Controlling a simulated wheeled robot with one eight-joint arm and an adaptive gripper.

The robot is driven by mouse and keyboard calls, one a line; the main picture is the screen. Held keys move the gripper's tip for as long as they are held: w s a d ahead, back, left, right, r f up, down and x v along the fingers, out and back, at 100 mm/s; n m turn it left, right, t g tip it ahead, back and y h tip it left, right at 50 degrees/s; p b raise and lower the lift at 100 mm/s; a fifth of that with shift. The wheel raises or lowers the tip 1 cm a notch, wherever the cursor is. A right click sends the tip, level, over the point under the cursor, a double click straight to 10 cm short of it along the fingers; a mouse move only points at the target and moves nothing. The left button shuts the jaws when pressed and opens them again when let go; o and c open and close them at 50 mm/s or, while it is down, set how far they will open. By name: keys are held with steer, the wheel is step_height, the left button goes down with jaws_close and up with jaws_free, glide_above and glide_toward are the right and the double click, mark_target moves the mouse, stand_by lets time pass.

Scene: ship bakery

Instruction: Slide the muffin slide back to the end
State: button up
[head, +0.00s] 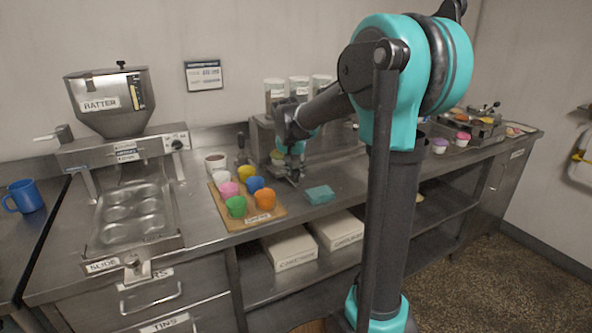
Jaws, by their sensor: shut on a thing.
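The muffin slide is a metal tray (172,243) with several round cups, at the left under the batter hopper (107,100). Its front edge bears a "SLIDE" label (103,266) and a small knob (132,268). The slide reaches toward the counter's front edge, and its cups look empty. My gripper (289,172) is well to the right of the slide, low by the topping dispensers. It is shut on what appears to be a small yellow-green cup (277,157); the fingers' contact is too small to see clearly.
A wooden board (262,223) with several coloured cups stands between the slide and my gripper. A teal cloth (320,194) lies right of it. Topping dispensers (298,88) stand behind my gripper. A blue mug (24,196) is at far left. More cups stand at far right.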

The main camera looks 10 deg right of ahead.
jaws_close()
steer(key=w+d, duration=0.5)
steer(key=d, duration=1.1)
steer(key=w+d, duration=0.5)
steer(key=d, duration=1.1)
steer(key=w+d, duration=0.5)
steer(key=d, duration=1.1)
steer(key=shift+w, duration=0.25)
steer(key=shift+r, duration=0.1)
steer(key=o, duration=1.1)
jaws_free()
steer(key=shift+d, duration=0.1)
steer(key=v, duration=1.2)
